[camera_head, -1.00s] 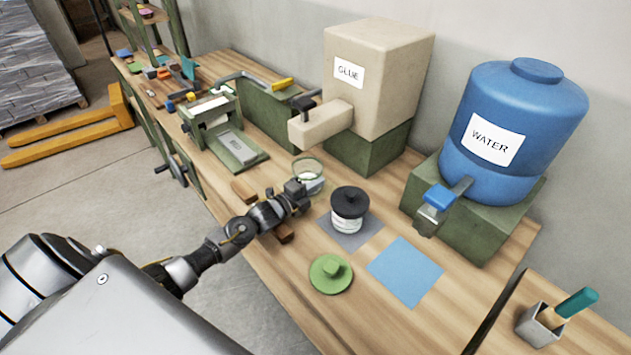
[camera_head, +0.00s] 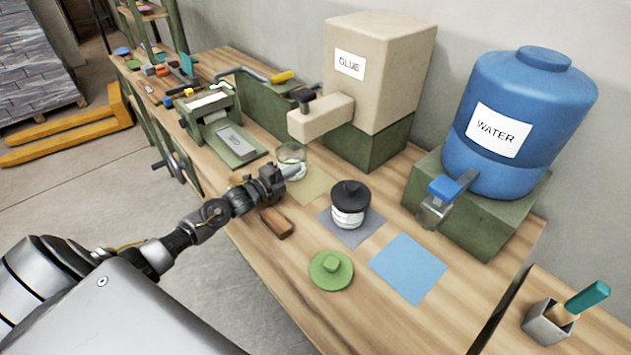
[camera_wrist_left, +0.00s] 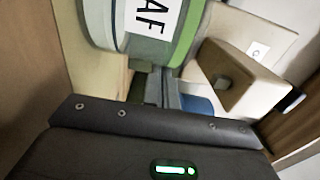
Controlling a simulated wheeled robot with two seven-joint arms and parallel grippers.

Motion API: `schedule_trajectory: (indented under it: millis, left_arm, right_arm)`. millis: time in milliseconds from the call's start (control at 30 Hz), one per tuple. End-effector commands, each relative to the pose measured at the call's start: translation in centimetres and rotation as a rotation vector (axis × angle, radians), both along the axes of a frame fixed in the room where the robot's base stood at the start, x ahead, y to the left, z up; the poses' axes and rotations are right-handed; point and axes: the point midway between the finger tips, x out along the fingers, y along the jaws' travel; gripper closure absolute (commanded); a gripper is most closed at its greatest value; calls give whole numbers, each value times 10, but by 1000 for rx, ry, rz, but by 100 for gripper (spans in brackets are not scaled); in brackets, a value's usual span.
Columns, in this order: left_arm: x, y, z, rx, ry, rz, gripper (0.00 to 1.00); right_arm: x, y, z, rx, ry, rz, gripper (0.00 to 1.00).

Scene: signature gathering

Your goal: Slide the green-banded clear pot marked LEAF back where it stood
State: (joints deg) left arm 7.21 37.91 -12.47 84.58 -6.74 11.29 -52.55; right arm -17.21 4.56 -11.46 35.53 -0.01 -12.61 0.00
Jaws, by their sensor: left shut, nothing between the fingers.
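The clear pot (camera_head: 291,155) with a green band stands upright on the bench, below the glue tap and at the far left end of a pale yellow square (camera_head: 312,186). Whether its base overlaps the square is hard to tell. In the left wrist view the pot (camera_wrist_left: 184,45) fills the top, its label cut off to "AF". My left gripper (camera_head: 292,171) is shut and empty, its fingertips at the pot's near side. In the left wrist view the fingertips (camera_wrist_left: 158,78) appear to touch its lower wall. My right gripper is not in view.
A black-lidded jar (camera_head: 348,218) stands on a grey square, right of my gripper. A green lid (camera_head: 331,270), a blue square (camera_head: 408,267) and a wooden block (camera_head: 277,222) lie nearer. A green press (camera_head: 235,145) is left of the pot. The glue box (camera_head: 375,80) stands behind.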

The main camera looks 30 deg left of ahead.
Motion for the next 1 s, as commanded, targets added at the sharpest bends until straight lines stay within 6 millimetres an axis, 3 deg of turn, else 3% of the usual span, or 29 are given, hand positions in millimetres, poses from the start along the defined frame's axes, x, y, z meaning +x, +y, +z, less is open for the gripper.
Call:
schedule_trajectory:
  millis: [367, 600, 1000]
  left_arm:
    - [0, -12, 2, -2, 0, -1, 100]
    - [0, -12, 49, 4, -6, -4, 100]
    - [-1, 97, 45, 6, 0, 4, 100]
  right_arm:
    - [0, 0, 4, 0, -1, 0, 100]
    - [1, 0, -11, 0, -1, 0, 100]
    - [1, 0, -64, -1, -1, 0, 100]
